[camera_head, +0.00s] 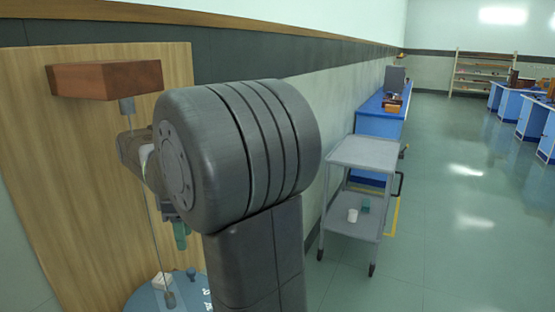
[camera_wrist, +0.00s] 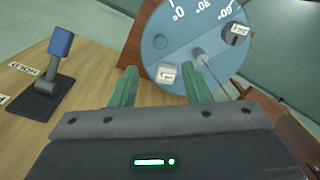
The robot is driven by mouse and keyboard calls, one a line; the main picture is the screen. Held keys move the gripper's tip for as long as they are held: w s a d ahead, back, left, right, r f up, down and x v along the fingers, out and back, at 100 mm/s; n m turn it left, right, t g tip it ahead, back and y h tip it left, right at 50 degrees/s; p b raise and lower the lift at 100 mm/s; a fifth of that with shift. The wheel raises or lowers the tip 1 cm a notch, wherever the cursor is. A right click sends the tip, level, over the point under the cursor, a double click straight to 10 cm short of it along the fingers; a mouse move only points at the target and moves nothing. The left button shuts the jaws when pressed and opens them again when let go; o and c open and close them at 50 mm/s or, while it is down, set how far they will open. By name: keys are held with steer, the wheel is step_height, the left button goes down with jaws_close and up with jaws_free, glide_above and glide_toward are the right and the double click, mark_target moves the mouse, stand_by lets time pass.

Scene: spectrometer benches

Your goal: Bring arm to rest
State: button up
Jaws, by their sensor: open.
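My gripper (camera_wrist: 159,73) is open in the wrist view, its two green fingers spread apart with nothing gripped between them. In the head view my arm fills the middle, and a green finger (camera_head: 181,236) shows just left of it, in front of the wooden panel. Beyond the fingertips in the wrist view is a round blue disc (camera_wrist: 160,25) with angle marks. A small white block (camera_wrist: 167,75) lies on the disc between the fingers in the picture; I cannot tell how far off it is. My arm hides part of the panel.
A brown block (camera_head: 105,79) juts from the wooden panel (camera_head: 60,160), with a thin rod below it. A blue-handled lever (camera_wrist: 60,43) stands at left in the wrist view. A grey cart (camera_head: 365,153) stands right of my arm.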

mark_target(191, 270)
steer(key=f, duration=1)
steer(key=shift+s, duration=0.35)
steer(key=shift+d+f+m+b, duration=0.1)
steer(key=shift+d+m+b, duration=0.15)
steer(key=shift+b, duration=0.3)
steer(key=shift+s+d+m, duration=0.15)
steer(key=shift+d+m, duration=0.15)
steer(key=shift+m, duration=0.25)
steer(key=shift+r, duration=0.2)
steer(key=shift+a, duration=0.1)
